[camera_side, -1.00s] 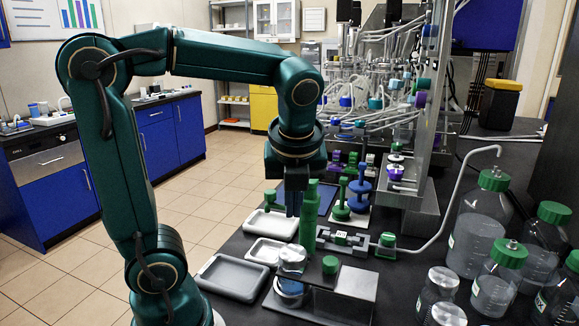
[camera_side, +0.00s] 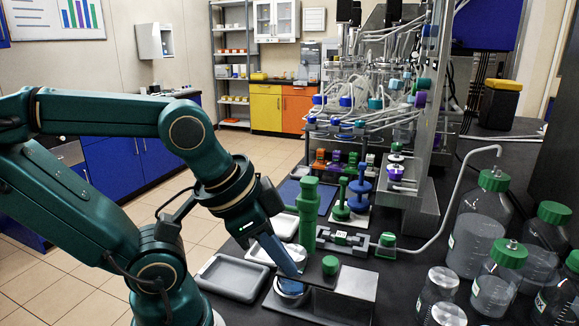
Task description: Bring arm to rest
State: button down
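My gripper (camera_side: 287,268) has blue fingers that point down in front of a metal stand with a round holder (camera_side: 291,297). The silver-topped jar on this stand is mostly hidden behind the fingers; only a bit of its lid (camera_side: 298,252) shows. I cannot tell whether the fingers touch it. The fingers look like one block from this side, so their opening does not show.
A tall green cylinder (camera_side: 308,214) stands just behind my gripper. A grey tray (camera_side: 232,278) lies left of the stand. Green-capped bottles (camera_side: 478,222) and small jars (camera_side: 437,290) fill the right side. Tubing and the metal reactor frame (camera_side: 421,215) stand behind.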

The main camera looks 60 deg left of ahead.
jog(key=shift+w+d+n, duration=0.1)
jog(key=shift+w+n, duration=0.05)
jog(key=shift+n, duration=0.75)
